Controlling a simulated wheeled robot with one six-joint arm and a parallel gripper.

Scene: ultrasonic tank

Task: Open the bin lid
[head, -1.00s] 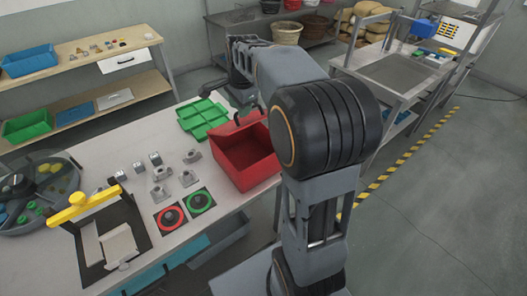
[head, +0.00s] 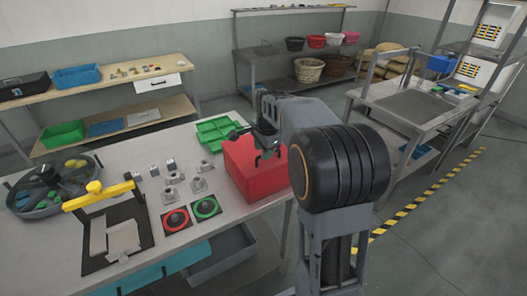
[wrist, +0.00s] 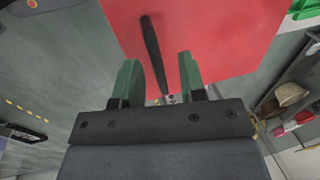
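The red bin (head: 262,184) stands at the table's right edge. Its top looks covered by a flat red lid, and no inside shows in the head view. In the wrist view the flat red lid (wrist: 222,30) fills the upper middle, with a black bar handle (wrist: 152,50) on it. My gripper (head: 265,148) is over the bin's top. In the wrist view my gripper (wrist: 159,62) has its two green fingers apart, one on each side of the handle, with gaps showing on both sides. The lid's hinge cannot be made out.
A green divided tray (head: 218,131) sits behind the bin. A yellow-handled fixture (head: 97,194) stands at the front left. Floor is clear on the right.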

